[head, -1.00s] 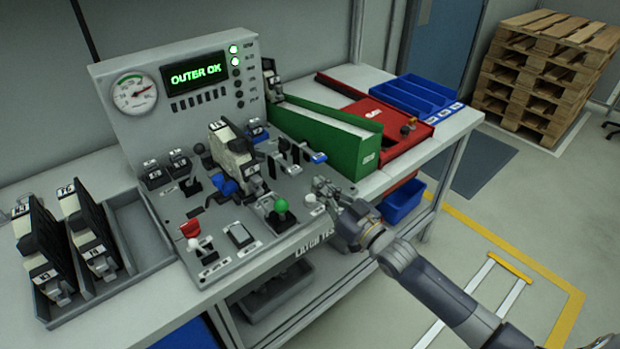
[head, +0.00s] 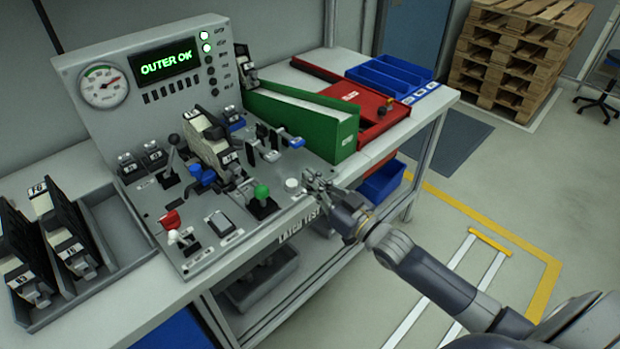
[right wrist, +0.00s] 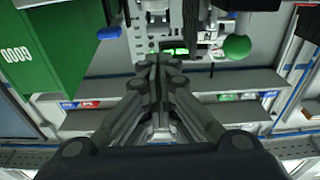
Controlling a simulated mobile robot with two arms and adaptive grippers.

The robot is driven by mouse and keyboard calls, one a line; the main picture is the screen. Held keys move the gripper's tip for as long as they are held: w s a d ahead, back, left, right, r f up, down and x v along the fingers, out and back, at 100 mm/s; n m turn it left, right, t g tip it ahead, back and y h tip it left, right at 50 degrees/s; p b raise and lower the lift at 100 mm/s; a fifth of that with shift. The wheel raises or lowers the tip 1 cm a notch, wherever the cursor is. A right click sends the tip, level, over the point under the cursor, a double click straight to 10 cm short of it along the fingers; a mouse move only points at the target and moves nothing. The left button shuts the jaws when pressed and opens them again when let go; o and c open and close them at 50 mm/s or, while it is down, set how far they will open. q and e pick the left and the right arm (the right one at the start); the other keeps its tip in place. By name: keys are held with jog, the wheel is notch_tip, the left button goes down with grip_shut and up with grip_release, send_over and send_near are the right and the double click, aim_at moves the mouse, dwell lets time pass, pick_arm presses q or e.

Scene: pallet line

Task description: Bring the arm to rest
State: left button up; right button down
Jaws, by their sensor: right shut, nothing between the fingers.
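My right arm comes in from the lower right in the head view. Its gripper (head: 318,186) is shut and empty, just off the front right corner of the test panel (head: 180,242), near a white round button (head: 292,184). In the right wrist view the closed fingers (right wrist: 156,62) point at the panel, with the green knob (right wrist: 235,47) to their right and the green bin (right wrist: 45,50) to their left. I cannot tell from the wrist view how far the fingertips are from the panel. My left gripper is not in view.
The panel's screen (head: 166,66) reads "OUTER OK". A latch unit (head: 208,142) sits on the panel. A grey tray (head: 120,240) with black units stands left. The green bin (head: 300,122), red box (head: 378,120) and blue tray (head: 392,85) are at right. The floor at right is open.

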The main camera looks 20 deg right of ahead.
jog(key=s+a+f+m+g+h, duration=0.1)
jog(key=s+a+f+g+h, duration=0.1)
jog(key=s+a+f+g, duration=0.3)
jog(key=s+f+g+h, duration=0.2)
jog(key=s+f, duration=0.5)
jog(key=s+d+f+m+g+h, duration=0.15)
jog(key=s+g, duration=0.25)
jog(key=s, duration=0.5)
jog(key=s+f+n+g+h, duration=0.1)
jog(key=s+f+g, duration=0.25)
jog(key=s, duration=0.65)
notch_tip(320, 180, down, 25)
jog(key=s+g, duration=0.1)
jog(key=s, duration=0.1)
jog(key=s+d+f+g, duration=0.1)
jog(key=s+d+f, duration=0.1)
jog(key=s+f, duration=1.3)
jog(key=shift+s+d+f, duration=0.3)
jog(key=shift+s+f, duration=0.1)
jog(key=shift+s, duration=0.2)
jog(key=c, duration=2.4)
grip_release()
jog(key=shift+g, duration=0.25)
